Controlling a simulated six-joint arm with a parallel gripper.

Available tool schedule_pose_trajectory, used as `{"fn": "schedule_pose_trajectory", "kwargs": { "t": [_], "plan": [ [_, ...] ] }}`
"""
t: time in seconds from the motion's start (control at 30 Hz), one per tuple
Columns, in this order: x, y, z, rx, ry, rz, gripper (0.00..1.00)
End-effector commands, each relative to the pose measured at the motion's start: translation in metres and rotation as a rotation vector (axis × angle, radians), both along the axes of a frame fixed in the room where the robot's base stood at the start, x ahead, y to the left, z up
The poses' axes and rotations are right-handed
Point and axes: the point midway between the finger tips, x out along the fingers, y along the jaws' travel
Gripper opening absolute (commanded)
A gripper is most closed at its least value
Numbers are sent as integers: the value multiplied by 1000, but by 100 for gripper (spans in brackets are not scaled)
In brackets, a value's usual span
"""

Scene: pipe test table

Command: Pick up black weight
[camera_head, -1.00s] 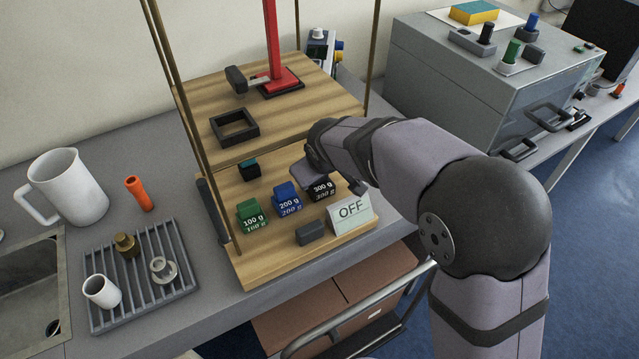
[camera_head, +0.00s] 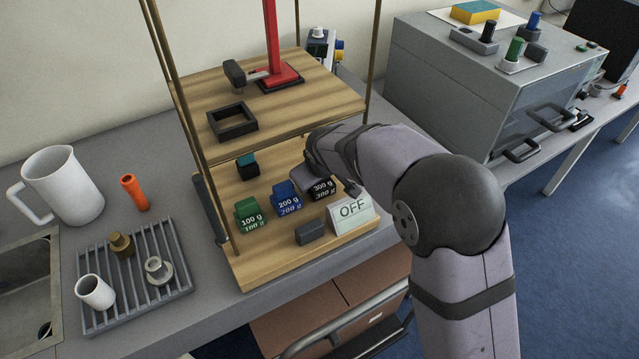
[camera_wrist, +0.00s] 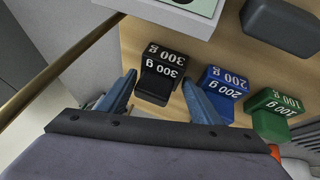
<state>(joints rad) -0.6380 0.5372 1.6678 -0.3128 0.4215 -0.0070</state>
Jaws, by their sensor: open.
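The black 300 g weight (camera_head: 321,189) stands on the lower wooden shelf, right of the blue weight. In the wrist view the black weight (camera_wrist: 160,79) lies ahead between the two blue-grey fingers of my gripper (camera_wrist: 158,92). The fingers are open and apart, one on each side of its near end, and I cannot tell whether either touches it. In the head view my gripper (camera_head: 318,170) is at the black weight, and my wrist partly hides it.
A blue 200 g weight (camera_head: 287,198) and a green 100 g weight (camera_head: 249,214) stand to the left. An OFF sign (camera_head: 351,212) and a dark grey block (camera_head: 310,233) are in front. A brass-coloured post (camera_wrist: 62,66) rises near my gripper. The upper shelf (camera_head: 300,115) is above and behind.

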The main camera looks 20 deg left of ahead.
Motion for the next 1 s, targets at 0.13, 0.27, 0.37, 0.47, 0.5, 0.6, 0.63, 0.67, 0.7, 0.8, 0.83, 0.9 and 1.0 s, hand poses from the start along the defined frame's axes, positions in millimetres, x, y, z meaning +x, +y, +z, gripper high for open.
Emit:
{"fn": "schedule_pose_trajectory", "kwargs": {
  "t": [0.13,0.27,0.37,0.47,0.5,0.6,0.63,0.67,0.7,0.8,0.83,0.9,1.0],
  "plan": [
    [0,0,0,0,0,0,37],
    [0,0,1,1,-2,0,21],
    [0,0,1,1,-1,0,21],
    [0,0,1,0,0,0,21],
    [0,0,1,0,0,0,21],
    [0,0,2,-1,-1,0,21],
    [0,0,3,0,-1,0,21],
    [0,0,4,0,-1,0,21],
    [0,0,6,1,-2,-1,21],
    [0,0,12,2,-3,-1,21],
    [1,0,15,2,-4,-1,21],
    [-1,-1,14,3,-13,0,21],
    [-2,-2,13,16,-45,-2,21]
  ]
}}
